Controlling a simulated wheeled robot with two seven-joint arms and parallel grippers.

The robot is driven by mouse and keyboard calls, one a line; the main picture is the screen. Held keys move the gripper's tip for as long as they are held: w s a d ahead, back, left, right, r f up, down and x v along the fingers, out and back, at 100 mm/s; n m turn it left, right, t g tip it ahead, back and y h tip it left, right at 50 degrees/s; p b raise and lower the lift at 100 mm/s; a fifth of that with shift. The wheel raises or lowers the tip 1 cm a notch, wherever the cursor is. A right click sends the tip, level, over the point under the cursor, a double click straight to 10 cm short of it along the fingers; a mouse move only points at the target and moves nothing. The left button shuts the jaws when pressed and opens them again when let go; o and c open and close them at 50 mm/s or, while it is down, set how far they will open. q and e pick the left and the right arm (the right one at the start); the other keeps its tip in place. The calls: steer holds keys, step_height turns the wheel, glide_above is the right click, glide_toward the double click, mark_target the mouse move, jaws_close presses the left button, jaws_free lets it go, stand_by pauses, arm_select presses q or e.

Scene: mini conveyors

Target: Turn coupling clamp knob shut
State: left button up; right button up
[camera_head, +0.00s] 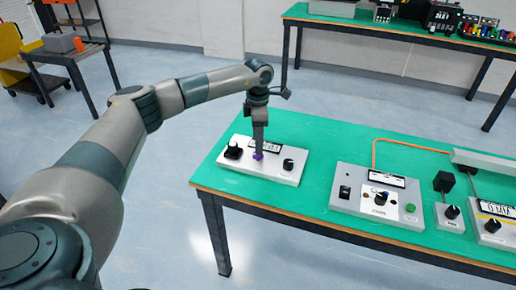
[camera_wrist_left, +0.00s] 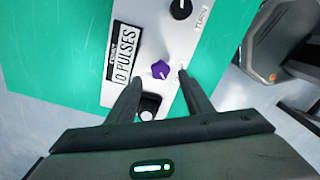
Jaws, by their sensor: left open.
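A small purple knob (camera_wrist_left: 160,69) stands on a white panel box (camera_wrist_left: 160,30). In the head view the box (camera_head: 290,177) lies at the left end of the green table, and the purple knob (camera_head: 257,156) shows just under my fingers. My left gripper (camera_head: 259,152) points down over it. In the left wrist view my left gripper (camera_wrist_left: 158,77) is open, with the purple knob between the fingertips and a gap on each side. Whether the fingers touch it cannot be told. Which knob is the coupling clamp knob is not labelled legibly. My right gripper is out of view.
The box also bears a display reading "0 PULSES" (camera_wrist_left: 124,54), a black knob (camera_wrist_left: 181,9) and another black control (camera_wrist_left: 149,106). On the green table (camera_head: 315,130) a grey control box (camera_head: 345,180) stands to the right. The table's front edge is close.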

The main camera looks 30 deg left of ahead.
arm_select(q)
step_height(320, 180, up, 13)
steer(key=b, duration=0.1)
steer(key=shift+b, duration=0.35)
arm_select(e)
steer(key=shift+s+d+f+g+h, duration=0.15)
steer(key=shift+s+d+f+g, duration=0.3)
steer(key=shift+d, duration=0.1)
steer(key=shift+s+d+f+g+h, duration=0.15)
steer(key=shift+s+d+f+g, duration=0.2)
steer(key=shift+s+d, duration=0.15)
